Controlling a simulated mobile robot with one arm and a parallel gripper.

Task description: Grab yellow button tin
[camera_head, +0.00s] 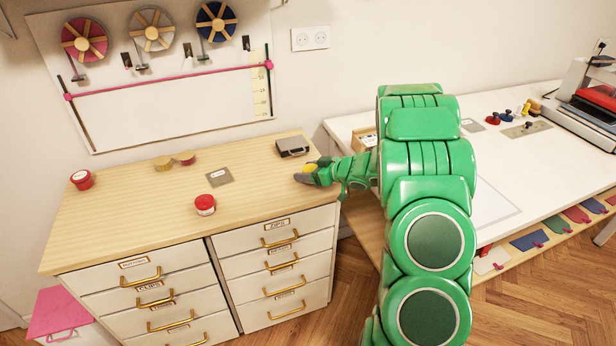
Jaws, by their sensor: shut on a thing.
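My green arm reaches left across to the right end of the wooden cabinet top. My gripper (308,174) is shut on the yellow button tin (311,168). Only a small yellow part of the tin shows between the grey fingers; the rest is hidden by them. The gripper is at the cabinet top's right edge, just in front of a grey case. I cannot tell whether the tin touches the wood or is held above it.
The cabinet top (120,225) also bears a grey case (292,146), two red tins (205,205) (82,180), tape rolls (163,162) and a grey plate (219,176). A white table (500,165) stands right, with a gap between.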

